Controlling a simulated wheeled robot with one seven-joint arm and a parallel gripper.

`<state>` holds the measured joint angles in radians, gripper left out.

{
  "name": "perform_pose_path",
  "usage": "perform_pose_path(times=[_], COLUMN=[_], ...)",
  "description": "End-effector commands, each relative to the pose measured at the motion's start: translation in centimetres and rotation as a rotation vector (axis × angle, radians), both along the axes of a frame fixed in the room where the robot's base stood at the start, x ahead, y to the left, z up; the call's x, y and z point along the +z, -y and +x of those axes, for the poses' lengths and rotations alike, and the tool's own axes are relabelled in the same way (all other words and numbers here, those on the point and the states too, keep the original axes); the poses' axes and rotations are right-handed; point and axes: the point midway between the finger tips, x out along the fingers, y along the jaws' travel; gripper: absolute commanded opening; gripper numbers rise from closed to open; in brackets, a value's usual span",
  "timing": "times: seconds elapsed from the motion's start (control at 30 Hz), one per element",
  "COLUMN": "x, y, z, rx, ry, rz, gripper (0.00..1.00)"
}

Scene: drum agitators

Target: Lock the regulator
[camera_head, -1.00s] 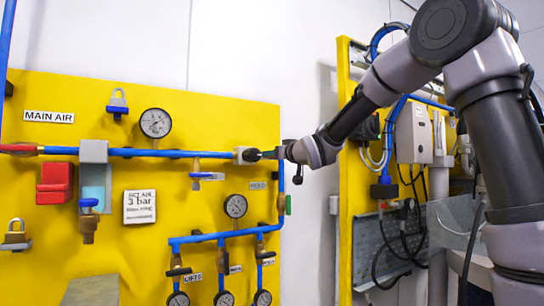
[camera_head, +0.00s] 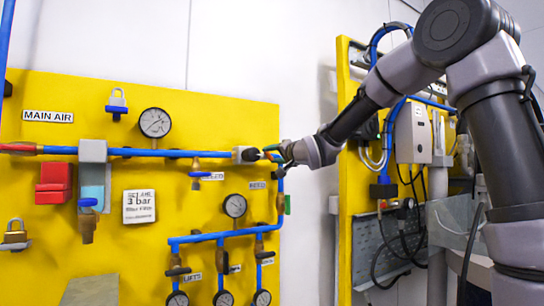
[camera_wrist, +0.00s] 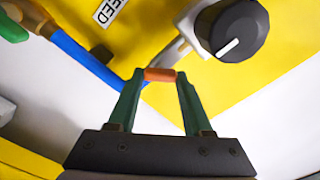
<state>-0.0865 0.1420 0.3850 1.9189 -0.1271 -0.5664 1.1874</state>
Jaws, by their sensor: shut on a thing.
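The regulator (camera_head: 240,154) is a pale block at the right end of the horizontal blue pipe, with a black knob (camera_head: 255,154) facing out. In the wrist view the black knob (camera_wrist: 238,28) has a white pointer line and sits up and right of my gripper (camera_wrist: 160,76). The green fingers are closed on a small orange-brown piece (camera_wrist: 159,74); whether it belongs to the regulator I cannot tell. A grey part (camera_wrist: 172,52) lies just beyond it, beside the knob. In the head view my gripper (camera_head: 272,149) is just right of the knob, partly hidden by the wrist.
The yellow panel (camera_head: 150,250) carries blue pipes (camera_head: 165,153), gauges (camera_head: 155,122), valves and a red block (camera_head: 54,183). A second yellow panel (camera_head: 345,230) with hoses stands at right.

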Motion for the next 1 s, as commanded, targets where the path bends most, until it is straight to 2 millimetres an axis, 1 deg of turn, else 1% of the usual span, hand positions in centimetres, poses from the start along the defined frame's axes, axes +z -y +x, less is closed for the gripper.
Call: perform_pose_path(times=[0.3, 0.6, 0.8, 1.0], x=[-0.21, -0.35, -0.41, -0.44], y=[0.18, 0.20, 0.17, 0.13], z=[0.11, 0.12, 0.10, 0.08], rx=[-0.003, -0.003, -0.002, -0.002], ry=[-0.169, -0.304, -0.365, -0.399], rz=[0.247, 0.447, 0.536, 0.587], gripper=[0.00, 0.00, 0.00, 0.00])
